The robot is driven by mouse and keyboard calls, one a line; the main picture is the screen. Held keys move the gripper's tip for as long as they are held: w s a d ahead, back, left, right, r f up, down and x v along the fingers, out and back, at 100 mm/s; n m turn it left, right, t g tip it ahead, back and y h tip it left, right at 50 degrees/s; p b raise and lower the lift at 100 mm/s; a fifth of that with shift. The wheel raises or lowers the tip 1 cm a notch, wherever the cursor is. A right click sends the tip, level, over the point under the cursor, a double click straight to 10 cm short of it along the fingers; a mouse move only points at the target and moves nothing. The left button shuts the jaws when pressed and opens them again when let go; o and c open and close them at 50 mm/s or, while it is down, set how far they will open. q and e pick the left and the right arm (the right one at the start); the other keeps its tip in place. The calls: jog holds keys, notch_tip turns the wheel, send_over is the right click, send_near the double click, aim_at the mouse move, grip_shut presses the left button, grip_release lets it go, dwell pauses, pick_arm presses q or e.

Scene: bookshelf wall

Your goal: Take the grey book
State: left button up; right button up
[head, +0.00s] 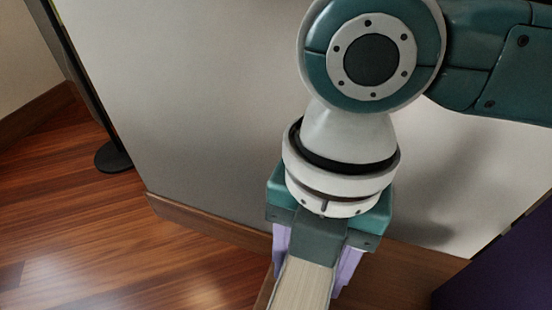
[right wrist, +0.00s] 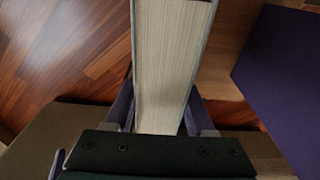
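The grey book (head: 303,285) shows at the bottom of the head view with its cream page edges facing up and its far end cut off by the frame. In the right wrist view the book (right wrist: 165,65) fills the middle, with thin grey cover edges along the pages. My right gripper (head: 314,272) points down, its lilac fingers on either side of the book and close against its covers. In the right wrist view both fingers (right wrist: 160,112) flank the book near its close end. My left gripper is not in view.
A pale panel (head: 215,130) stands behind my right arm, with a wooden strip (head: 215,222) along its foot. A dark purple object (head: 510,265) is at the lower right. A black stand (head: 113,157) rests on the wooden floor at the left, where the floor (head: 100,240) is clear.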

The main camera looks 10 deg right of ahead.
grip_shut()
dwell(0.4)
jog(key=shift+r, duration=0.1)
